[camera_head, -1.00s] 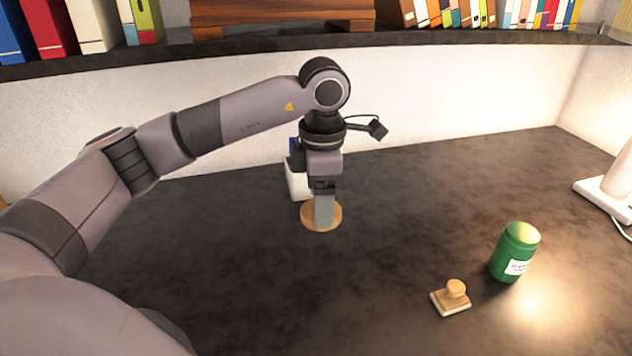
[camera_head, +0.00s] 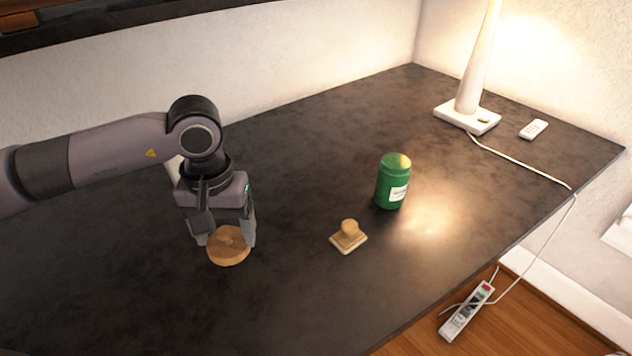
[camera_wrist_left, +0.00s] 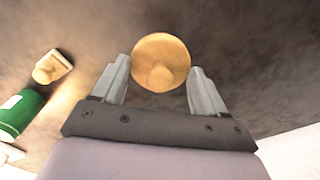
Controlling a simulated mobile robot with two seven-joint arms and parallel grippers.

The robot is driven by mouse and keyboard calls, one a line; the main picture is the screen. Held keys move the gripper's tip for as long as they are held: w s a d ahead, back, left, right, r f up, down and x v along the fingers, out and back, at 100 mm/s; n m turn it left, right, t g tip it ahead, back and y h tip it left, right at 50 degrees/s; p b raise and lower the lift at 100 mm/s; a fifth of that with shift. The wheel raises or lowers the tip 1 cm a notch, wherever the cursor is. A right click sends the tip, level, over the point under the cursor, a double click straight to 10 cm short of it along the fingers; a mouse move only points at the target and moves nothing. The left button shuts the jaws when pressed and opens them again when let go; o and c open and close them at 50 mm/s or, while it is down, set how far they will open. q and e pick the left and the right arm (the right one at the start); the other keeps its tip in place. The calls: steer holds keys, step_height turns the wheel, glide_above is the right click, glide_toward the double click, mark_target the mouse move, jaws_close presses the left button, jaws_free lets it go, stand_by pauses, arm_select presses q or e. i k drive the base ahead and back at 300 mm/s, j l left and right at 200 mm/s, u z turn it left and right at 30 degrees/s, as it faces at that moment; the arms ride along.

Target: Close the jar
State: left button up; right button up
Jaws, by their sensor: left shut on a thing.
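The round wooden lid (camera_head: 228,250) with a small knob is between the fingers of my left gripper (camera_head: 226,238), which is shut on it. In the left wrist view the lid (camera_wrist_left: 160,52) shows face on, with the knob between the fingertips. I cannot tell whether the lid touches the table. The green jar (camera_head: 393,182) with a white label stands upright on the table, to the right of the gripper and apart from it. The jar also shows at the left edge of the left wrist view (camera_wrist_left: 20,113). My right gripper is not in view.
A small wooden stamp (camera_head: 348,238) with a square base lies between the lid and the jar. A white lamp (camera_head: 468,116) and a remote (camera_head: 533,130) are at the back right. A power strip (camera_head: 467,310) is on the floor. The dark table (camera_head: 300,150) is otherwise clear.

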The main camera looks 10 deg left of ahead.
mark_target(394, 172)
steer(key=i+l, duration=0.1)
steer(key=l, duration=0.6)
steer(key=i+l, duration=0.1)
steer(key=l, duration=1.35)
steer(key=u, duration=2.1)
steer(key=l, duration=0.1)
